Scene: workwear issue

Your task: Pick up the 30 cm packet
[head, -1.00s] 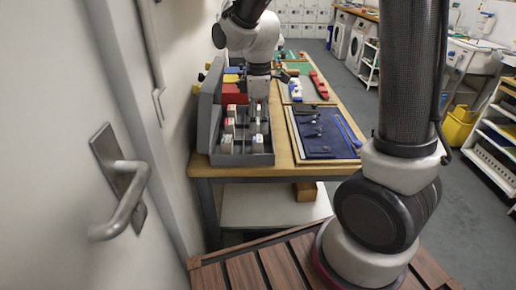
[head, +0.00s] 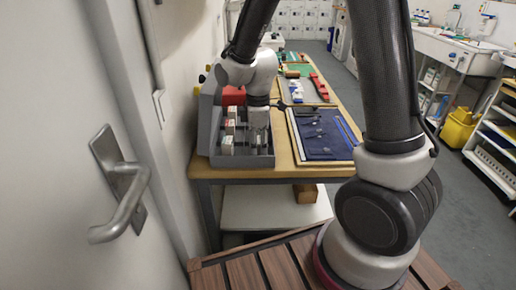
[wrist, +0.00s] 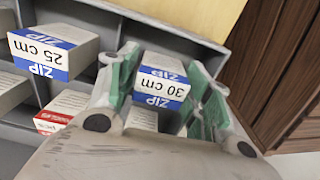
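The 30 cm packet (wrist: 163,86), white with a blue ZIP label, stands in a compartment of the grey sorting box (head: 242,162). In the wrist view, my gripper (wrist: 162,88) is open, with one green-padded finger on each side of this packet. I cannot tell whether the pads touch it. In the head view, my gripper (head: 258,128) is down at the right side of the box and hides the packet there. The 25 cm packet (wrist: 50,50), with a similar blue label, stands in a compartment to the left.
A white packet with a red label (wrist: 62,108) stands near my left finger. The box's dividers and walls are close around the fingers. A blue mat with dark tools (head: 322,135) lies right of the box on the wooden table (head: 290,172). A door handle (head: 125,190) is at the left.

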